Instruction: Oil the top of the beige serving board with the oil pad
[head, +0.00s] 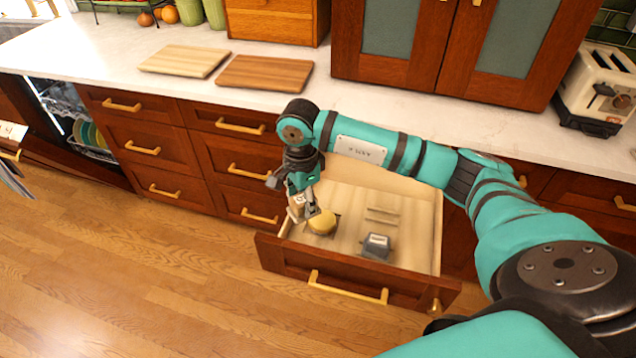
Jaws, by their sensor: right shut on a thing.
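The beige serving board (185,60) lies flat on the white counter, to the left of a brown board. My right gripper (312,210) reaches down into the open drawer. It is shut on a round yellowish pad (322,222), which looks like the oil pad. The fingers partly cover the pad, and I cannot tell whether it still touches the drawer floor. My left gripper is out of view.
The brown board (265,73) lies beside the beige one. The open drawer (350,284) juts out and also holds a grey block-like item (377,246). A wooden box (272,22) and a toaster (600,90) stand on the counter. Counter space in front of the boards is clear.

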